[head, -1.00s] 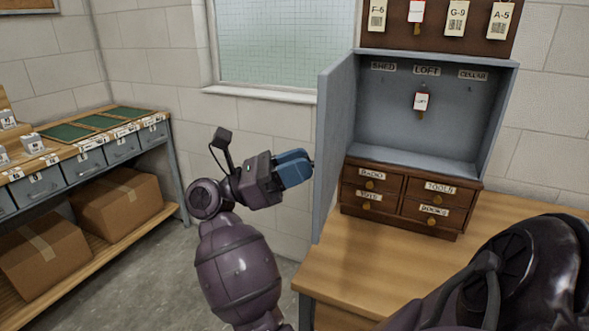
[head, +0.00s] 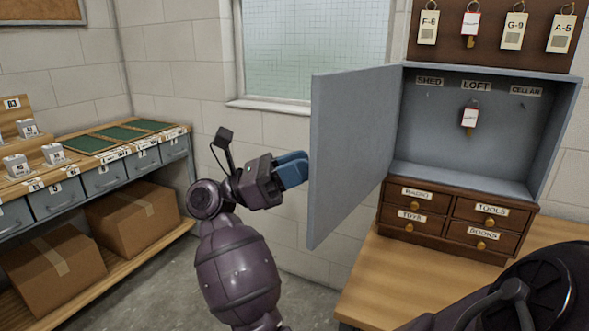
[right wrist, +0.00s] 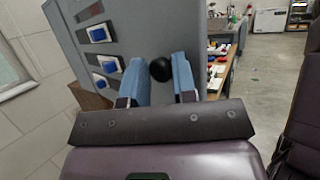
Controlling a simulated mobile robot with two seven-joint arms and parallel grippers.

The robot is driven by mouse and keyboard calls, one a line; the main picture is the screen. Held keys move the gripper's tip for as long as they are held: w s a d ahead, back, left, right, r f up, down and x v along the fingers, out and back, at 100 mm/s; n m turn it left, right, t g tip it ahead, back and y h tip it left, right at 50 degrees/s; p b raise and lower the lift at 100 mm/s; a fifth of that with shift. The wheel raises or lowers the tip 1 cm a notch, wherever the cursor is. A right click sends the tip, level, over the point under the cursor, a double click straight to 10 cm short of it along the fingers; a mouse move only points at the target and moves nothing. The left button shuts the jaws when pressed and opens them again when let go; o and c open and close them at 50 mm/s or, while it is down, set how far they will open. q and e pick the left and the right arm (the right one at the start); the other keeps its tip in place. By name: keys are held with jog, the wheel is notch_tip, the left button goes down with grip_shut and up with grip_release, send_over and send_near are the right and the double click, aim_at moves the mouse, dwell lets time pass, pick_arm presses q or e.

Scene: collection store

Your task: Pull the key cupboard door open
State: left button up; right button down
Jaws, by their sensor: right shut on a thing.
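The grey key cupboard (head: 492,120) stands open on top of a small brown drawer unit. Its grey door (head: 355,150) is swung well out to the left, with its inner face showing in the head view. My right gripper (head: 304,170) is at the outer side of the door, near its free edge. In the right wrist view its blue fingers are shut on a round black knob (right wrist: 161,69) in front of the grey door (right wrist: 165,30). The knob is hidden behind the door in the head view. My left gripper is not in view.
A red-and-white key tag (head: 469,117) hangs under LOFT inside the cupboard. The drawer unit (head: 455,222) stands on a wooden table (head: 400,270). A workbench with grey drawers (head: 103,178) and cardboard boxes (head: 133,220) is at the left. Open floor lies between them.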

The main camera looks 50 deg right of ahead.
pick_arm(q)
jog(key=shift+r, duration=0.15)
pick_arm(e)
jog(key=shift+s+d+r, duration=0.1)
jog(key=shift+d+r, duration=0.2)
jog(key=shift+d, duration=0.05)
jog(key=c, duration=1.3)
grip_release()
jog(key=o, duration=0.4)
jog(key=shift+s+d+f, duration=0.1)
jog(key=shift+d, duration=0.35)
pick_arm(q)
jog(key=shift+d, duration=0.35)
pick_arm(e)
jog(key=shift+a, duration=0.1)
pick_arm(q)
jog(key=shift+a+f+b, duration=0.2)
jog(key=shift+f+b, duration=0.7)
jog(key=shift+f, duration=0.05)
pick_arm(e)
jog(key=v, duration=1.1)
jog(key=shift+f, duration=0.15)
